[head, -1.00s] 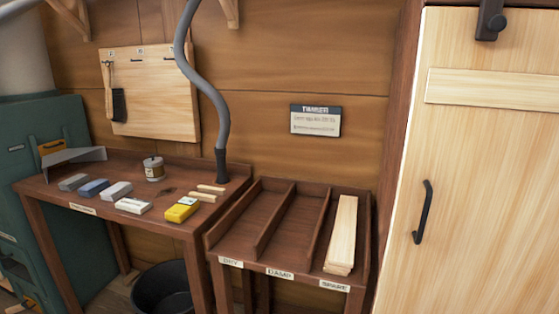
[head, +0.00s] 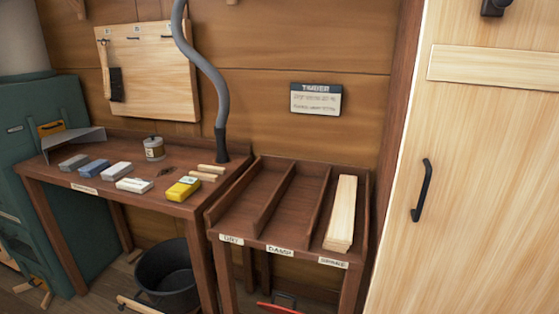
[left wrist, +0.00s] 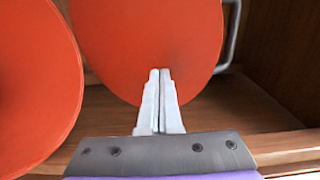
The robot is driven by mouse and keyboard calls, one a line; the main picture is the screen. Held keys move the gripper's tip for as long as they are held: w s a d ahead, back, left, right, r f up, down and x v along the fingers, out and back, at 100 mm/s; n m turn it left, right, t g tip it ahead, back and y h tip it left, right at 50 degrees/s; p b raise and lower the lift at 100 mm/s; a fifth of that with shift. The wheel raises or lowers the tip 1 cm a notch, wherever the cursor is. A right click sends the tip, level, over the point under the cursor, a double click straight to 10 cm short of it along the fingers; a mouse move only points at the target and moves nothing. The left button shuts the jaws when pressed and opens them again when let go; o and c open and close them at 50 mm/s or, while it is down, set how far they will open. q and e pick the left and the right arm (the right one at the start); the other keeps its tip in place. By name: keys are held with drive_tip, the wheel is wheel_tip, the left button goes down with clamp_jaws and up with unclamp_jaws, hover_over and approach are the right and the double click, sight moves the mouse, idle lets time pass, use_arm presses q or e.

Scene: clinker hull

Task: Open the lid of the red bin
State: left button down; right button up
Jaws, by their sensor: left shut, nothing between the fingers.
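In the left wrist view, a large round orange-red surface (left wrist: 150,45) fills the upper middle. A second orange-red round surface (left wrist: 35,85) is at the left edge, cut off by the frame. I cannot tell which is the lid of the red bin. My left gripper (left wrist: 160,73) is shut and empty, its fingertips in front of the middle surface; whether they touch it is unclear. In the head view, a thin red edge (head: 278,308) shows at the bottom, below the timber rack; the rest is out of frame. My right gripper is not in view.
A grey metal bar (left wrist: 231,38) curves beside the middle red surface, near wooden boards. In the head view stand a workbench (head: 130,192) with several blocks, a black bucket (head: 168,275) below it, a timber rack (head: 255,215) and a pale door (head: 480,200).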

use_arm(q)
drive_tip(key=shift+w+d+r, duration=0.2)
drive_tip(key=shift+w+r, duration=0.15)
drive_tip(key=shift+w, duration=0.25)
drive_tip(key=shift+w+d+r, duration=0.15)
drive_tip(key=shift+w+r, duration=0.2)
drive_tip(key=shift+w, duration=0.2)
drive_tip(key=shift+w+d+r, duration=0.2)
drive_tip(key=shift+w+r, duration=0.1)
drive_tip(key=shift+w, duration=0.35)
drive_tip(key=shift+w+d+r, duration=0.2)
drive_tip(key=shift+w+r, duration=0.05)
drive_tip(key=shift+w, duration=0.35)
drive_tip(key=shift+b, duration=0.3)
drive_tip(key=shift+w+d, duration=0.1)
drive_tip(key=shift+w, duration=0.2)
drive_tip(key=r+p+v, duration=0.1)
drive_tip(key=p+v, duration=0.1)
drive_tip(key=v, duration=0.8)
